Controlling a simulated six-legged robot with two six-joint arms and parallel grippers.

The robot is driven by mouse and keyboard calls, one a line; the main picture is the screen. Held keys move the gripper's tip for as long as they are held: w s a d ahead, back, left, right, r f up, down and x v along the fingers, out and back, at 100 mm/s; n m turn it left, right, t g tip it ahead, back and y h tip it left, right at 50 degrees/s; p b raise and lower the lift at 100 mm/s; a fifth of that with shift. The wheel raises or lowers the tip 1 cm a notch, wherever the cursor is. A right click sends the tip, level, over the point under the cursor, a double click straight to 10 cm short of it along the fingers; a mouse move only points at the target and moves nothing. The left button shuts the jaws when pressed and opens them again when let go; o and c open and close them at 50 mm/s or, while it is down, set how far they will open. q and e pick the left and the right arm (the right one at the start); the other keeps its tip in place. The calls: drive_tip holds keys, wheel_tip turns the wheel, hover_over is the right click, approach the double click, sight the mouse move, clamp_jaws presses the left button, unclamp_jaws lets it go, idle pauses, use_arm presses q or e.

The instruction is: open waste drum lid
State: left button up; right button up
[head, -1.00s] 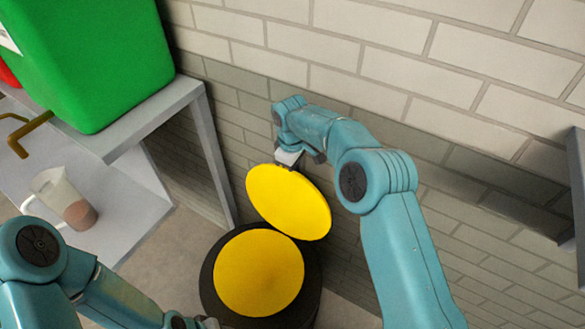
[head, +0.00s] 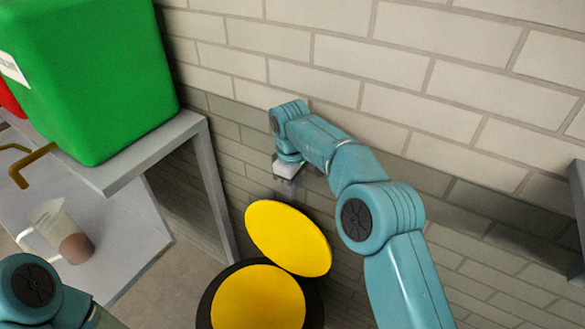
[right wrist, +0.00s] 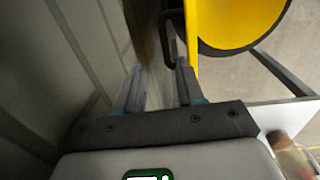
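The yellow lid (head: 288,238) of the waste drum stands tilted up at the drum's back edge, against the wall side. The drum (head: 205,300) is black with a round yellow face (head: 258,299) at its top, cut off by the lower picture edge. My right gripper (head: 287,188) is just above the lid's upper edge, apart from it. In the right wrist view my gripper (right wrist: 160,85) has its fingers apart with nothing between them. A dark handle (right wrist: 170,40) on the lid's edge-on side (right wrist: 191,40) is just beyond the fingertips. My left gripper is out of view.
A grey table (head: 160,150) with a lower shelf stands at left, bearing a green bin (head: 95,75). A clear beaker (head: 62,230) and a brown bent bar (head: 33,163) are nearby. A brick wall (head: 480,130) runs close behind the drum.

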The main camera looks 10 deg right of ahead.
wheel_tip(320, 180, up, 8)
drive_tip(key=p, duration=0.1)
drive_tip(key=shift+s+a+p, duration=0.15)
drive_tip(key=shift+p, duration=0.2)
